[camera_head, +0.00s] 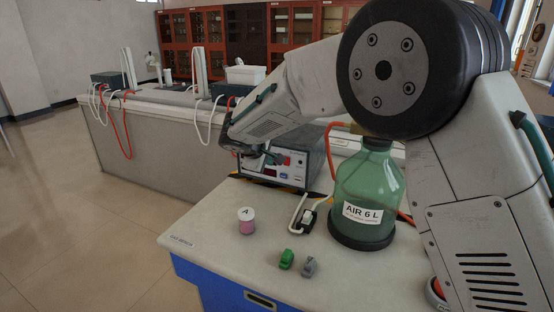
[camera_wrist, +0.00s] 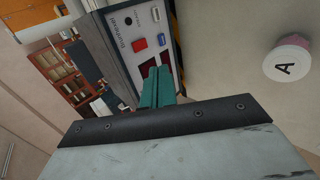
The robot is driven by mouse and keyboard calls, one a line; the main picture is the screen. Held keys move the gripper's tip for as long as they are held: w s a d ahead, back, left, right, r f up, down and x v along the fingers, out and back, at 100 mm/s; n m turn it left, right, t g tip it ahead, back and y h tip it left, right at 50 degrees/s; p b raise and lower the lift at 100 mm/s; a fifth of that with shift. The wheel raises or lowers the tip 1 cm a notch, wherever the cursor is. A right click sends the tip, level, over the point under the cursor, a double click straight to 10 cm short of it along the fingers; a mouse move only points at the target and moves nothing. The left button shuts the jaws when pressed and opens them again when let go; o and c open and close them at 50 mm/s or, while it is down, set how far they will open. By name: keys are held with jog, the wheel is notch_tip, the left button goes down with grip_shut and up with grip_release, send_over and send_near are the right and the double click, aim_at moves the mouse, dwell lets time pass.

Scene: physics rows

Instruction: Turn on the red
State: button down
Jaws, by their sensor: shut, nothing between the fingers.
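A grey box-shaped device (camera_head: 312,148) with a pale front panel stands at the back of the near bench. In the wrist view its panel (camera_wrist: 128,30) shows a bright red switch-like part (camera_wrist: 139,44), a blue part (camera_wrist: 162,39), a white part and a dark red window. I cannot tell the red part's on or off position. My gripper (camera_head: 268,160) is in front of the panel and hides part of it in the head view. Its teal fingers (camera_wrist: 156,86) are shut and empty, pointing at the panel near the dark red window. Contact cannot be told.
A green bottle labelled AIR 6 L (camera_head: 368,190) stands right of the device. A white-lidded jar marked A (camera_head: 246,222), a green piece (camera_head: 286,259), a grey piece (camera_head: 309,267) and a corded black block (camera_head: 309,219) are on the bench. The bench's front left is clear.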

jog(key=x, duration=0.4)
jog(key=r+x, duration=0.1)
jog(key=x, duration=0.3)
jog(key=w+x, duration=0.1)
jog(key=x, duration=0.3)
jog(key=shift+w+d+r, duration=0.1)
jog(key=shift+w+d, duration=0.1)
jog(key=shift+d, duration=0.1)
jog(key=shift+w+d, duration=0.15)
jog(key=shift+w, duration=0.25)
jog(key=shift+w+d, duration=0.1)
jog(key=shift+w, duration=0.15)
